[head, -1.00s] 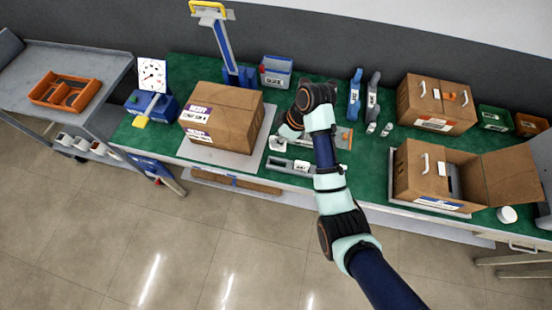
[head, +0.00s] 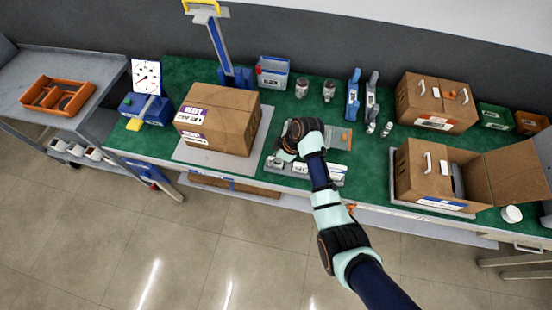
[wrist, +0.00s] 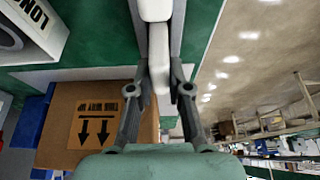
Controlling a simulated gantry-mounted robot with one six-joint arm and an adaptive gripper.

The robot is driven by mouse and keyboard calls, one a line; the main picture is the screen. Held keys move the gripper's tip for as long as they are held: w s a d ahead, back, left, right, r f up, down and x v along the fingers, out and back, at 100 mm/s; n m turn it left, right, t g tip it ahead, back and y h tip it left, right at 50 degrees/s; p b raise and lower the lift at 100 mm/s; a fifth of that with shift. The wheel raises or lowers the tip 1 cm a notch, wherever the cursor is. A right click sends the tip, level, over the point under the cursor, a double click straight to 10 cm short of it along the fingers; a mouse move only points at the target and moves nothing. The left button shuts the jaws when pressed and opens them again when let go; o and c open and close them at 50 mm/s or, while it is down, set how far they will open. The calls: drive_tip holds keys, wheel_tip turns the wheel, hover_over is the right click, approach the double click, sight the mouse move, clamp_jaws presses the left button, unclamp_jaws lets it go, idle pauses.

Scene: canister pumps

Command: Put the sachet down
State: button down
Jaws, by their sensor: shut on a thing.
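My gripper (wrist: 160,75) shows in the wrist view with its two fingers shut on a narrow white thing (wrist: 159,45), which I take to be the sachet seen edge-on. A second white rounded part shows just beyond it at the top edge. In the head view my gripper (head: 283,156) points down to the left over the green bench, beside a grey tray (head: 277,166) with white labels. My wrist and the gripper hide the sachet there. I cannot tell whether the sachet touches anything below.
A closed carton (head: 220,120) sits on a pale plate to the left. Two jars (head: 302,88) (head: 328,91) and a blue-grey bin (head: 273,74) stand behind. An open carton (head: 425,175) is at right. A grey plate (head: 335,140) lies beside my wrist.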

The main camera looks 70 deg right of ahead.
drive_tip(key=shift+f, duration=0.1)
drive_tip(key=c, duration=1.1)
unclamp_jaws()
drive_tip(key=shift+r, duration=0.4)
drive_tip(key=p+v, duration=0.2)
drive_tip(key=v, duration=0.9)
drive_tip(key=shift+r+p, duration=0.25)
drive_tip(key=shift+p, duration=0.1)
